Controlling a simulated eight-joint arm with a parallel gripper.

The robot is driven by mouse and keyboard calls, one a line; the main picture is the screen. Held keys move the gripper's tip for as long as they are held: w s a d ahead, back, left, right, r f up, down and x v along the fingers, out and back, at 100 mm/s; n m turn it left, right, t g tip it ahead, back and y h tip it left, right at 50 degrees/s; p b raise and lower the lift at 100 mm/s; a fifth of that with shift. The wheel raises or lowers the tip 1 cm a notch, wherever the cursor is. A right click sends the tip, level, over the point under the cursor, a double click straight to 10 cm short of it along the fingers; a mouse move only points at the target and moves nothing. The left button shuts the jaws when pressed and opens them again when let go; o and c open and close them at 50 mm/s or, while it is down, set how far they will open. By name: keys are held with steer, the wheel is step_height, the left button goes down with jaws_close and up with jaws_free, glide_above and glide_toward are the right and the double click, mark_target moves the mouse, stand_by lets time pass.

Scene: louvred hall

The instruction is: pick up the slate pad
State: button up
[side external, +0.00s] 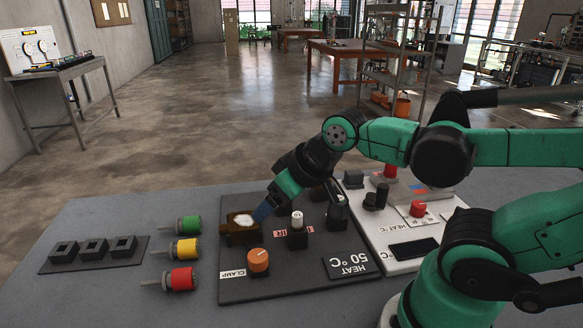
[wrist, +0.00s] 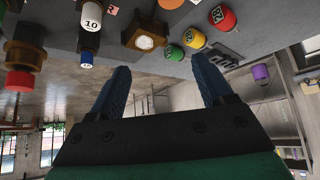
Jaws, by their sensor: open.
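I cannot tell for certain which thing is the slate pad. One candidate is a small dark flat rectangle (side external: 414,248) on the white board at the right. Another is the dark flat base (side external: 57,266) under several square sockets at the left. My gripper (side external: 262,212) reaches down over the dark panel, its blue fingertips beside a brown block with a pale top (side external: 240,222). In the wrist view my gripper (wrist: 163,82) shows two blue fingers spread apart with nothing between them. The brown block (wrist: 145,38) shows beyond them. Neither candidate is between the fingers.
The dark panel (side external: 235,292) carries an orange knob (side external: 258,260), a white-topped cylinder (side external: 297,220) and a heat label. Green (side external: 189,225), yellow (side external: 185,249) and red (side external: 180,279) cylinders lie left of it. The white board (side external: 385,262) holds red knobs. The front-left grey tabletop is clear.

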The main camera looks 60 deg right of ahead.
step_height(320, 180, up, 6)
steer(key=f, duration=0.1)
steer(key=m+g+y, duration=0.1)
steer(key=m+g, duration=0.5)
steer(key=m, duration=2.1)
glide_above(355, 172)
step_height(355, 172, down, 16)
steer(key=shift+r, duration=0.1)
jaws_close()
